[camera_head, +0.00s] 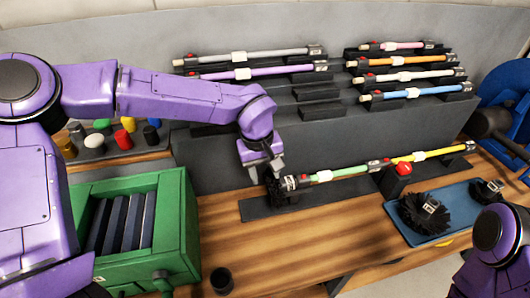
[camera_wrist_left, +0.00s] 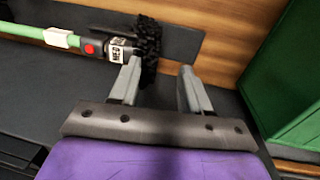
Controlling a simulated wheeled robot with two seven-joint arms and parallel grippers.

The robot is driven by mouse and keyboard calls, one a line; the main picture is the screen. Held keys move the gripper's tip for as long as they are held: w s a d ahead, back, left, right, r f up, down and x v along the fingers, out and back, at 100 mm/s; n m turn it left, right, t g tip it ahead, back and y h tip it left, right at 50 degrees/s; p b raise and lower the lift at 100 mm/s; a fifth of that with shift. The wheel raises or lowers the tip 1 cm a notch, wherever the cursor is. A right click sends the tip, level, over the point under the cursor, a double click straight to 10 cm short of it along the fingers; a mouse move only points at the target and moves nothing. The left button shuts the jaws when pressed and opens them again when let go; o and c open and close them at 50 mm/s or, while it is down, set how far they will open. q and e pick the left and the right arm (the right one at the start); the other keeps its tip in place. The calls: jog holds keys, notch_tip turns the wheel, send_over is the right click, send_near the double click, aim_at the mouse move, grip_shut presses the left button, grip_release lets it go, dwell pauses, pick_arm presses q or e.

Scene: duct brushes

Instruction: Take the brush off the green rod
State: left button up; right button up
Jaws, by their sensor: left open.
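The green rod (camera_head: 345,172) lies on a low black rest on the bench, in line with a yellow rod (camera_head: 425,155). A black bristle brush (camera_head: 274,190) is on the green rod's left end, beside a labelled collar with a red button (camera_wrist_left: 90,48). In the wrist view the green rod (camera_wrist_left: 25,31) comes in from the left and the brush (camera_wrist_left: 149,38) stands at its end. My left gripper (camera_wrist_left: 160,64) is open at the brush; one finger overlaps the collar and brush edge, the other is apart from it. My right gripper is out of frame; only part of that arm shows.
A grey stepped rack (camera_head: 330,130) behind holds several coloured rods. A green slotted box (camera_head: 165,225) stands left, with a small dark cup (camera_head: 221,279) in front. A blue tray (camera_head: 462,232) with black brushes lies right. A red knob (camera_head: 404,169) sits near the rods' junction.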

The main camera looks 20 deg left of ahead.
aim_at(267, 182)
pick_arm(q)
jog(key=w+f, duration=0.1)
jog(key=f, duration=0.2)
jog(key=w+f, duration=0.1)
jog(key=f, duration=0.1)
jog(key=shift+w+d+f, duration=0.2)
jog(key=shift+w+d, duration=0.05)
jog(key=shift+w, duration=0.1)
jog(key=shift+s+r, duration=0.25)
jog(key=shift+s, duration=0.25)
jog(key=shift+c, duration=0.9)
jog(key=shift+w, duration=0.1)
grip_shut()
jog(key=shift+a+p, duration=0.25)
jog(key=shift+p, duration=0.1)
jog(key=s+a+r+p, duration=0.3)
jog(key=a+r+p, duration=0.2)
jog(key=p, duration=0.8)
notch_tip(267, 182, up, 3)
jog(key=shift+s+f, duration=0.1)
jog(key=shift+s, duration=0.25)
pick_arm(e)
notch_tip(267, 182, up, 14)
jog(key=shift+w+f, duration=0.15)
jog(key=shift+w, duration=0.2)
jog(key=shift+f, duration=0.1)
